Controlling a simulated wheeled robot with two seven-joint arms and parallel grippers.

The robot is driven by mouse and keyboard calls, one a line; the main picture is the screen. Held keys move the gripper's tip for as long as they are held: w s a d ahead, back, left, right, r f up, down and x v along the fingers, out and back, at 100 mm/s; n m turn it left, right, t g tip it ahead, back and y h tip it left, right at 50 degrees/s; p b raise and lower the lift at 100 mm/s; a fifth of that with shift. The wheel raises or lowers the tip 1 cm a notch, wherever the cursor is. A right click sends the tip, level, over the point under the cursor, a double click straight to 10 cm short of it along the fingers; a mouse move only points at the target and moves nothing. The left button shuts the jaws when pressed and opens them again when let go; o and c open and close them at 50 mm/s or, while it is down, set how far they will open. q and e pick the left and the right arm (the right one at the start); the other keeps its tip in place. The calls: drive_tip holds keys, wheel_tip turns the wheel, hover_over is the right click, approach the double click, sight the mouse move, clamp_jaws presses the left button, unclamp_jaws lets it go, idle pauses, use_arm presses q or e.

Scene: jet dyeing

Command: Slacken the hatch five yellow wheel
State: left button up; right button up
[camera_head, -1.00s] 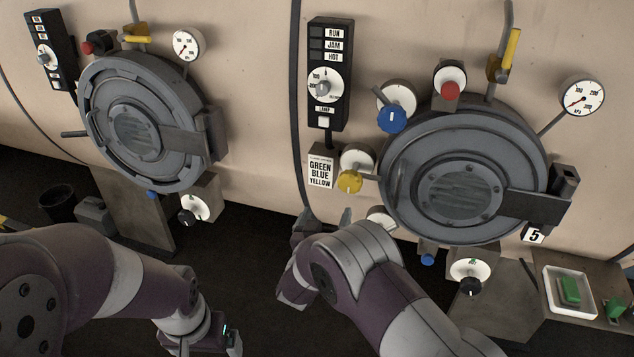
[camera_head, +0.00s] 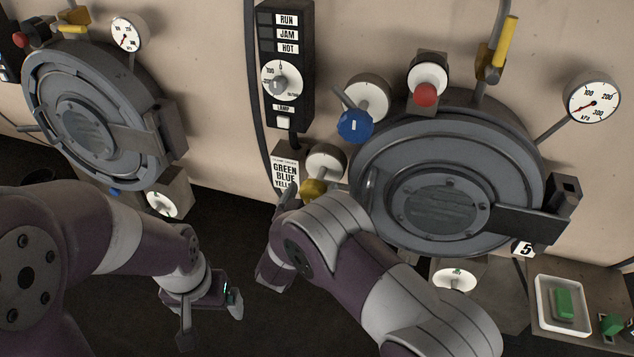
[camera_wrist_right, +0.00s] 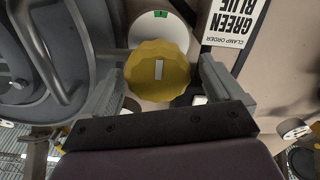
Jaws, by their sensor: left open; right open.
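The yellow wheel (camera_head: 313,189) sits at the lower left of the hatch (camera_head: 440,204) with the 5 label (camera_head: 523,248), under a white dial. My right arm hides its lower part in the head view. In the right wrist view the scalloped yellow wheel (camera_wrist_right: 157,70), with a pale mark, lies between the open fingers of my right gripper (camera_wrist_right: 161,76). A narrow gap seems to show on each side; contact cannot be told. My left gripper (camera_head: 210,315) is open and empty, low at the left.
A blue wheel (camera_head: 355,126) and a red knob (camera_head: 425,94) sit above the hatch. The clamp order plate (camera_head: 286,172) is left of the yellow wheel. A grey hatch handle (camera_wrist_right: 47,55) is close beside my right gripper. A tray (camera_head: 541,312) stands at the lower right.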

drive_tip(key=shift+w+f, duration=0.1)
drive_tip(key=shift+w, duration=0.05)
drive_tip(key=shift+d, duration=0.1)
drive_tip(key=c, duration=1)
drive_tip(key=shift+o, duration=0.2)
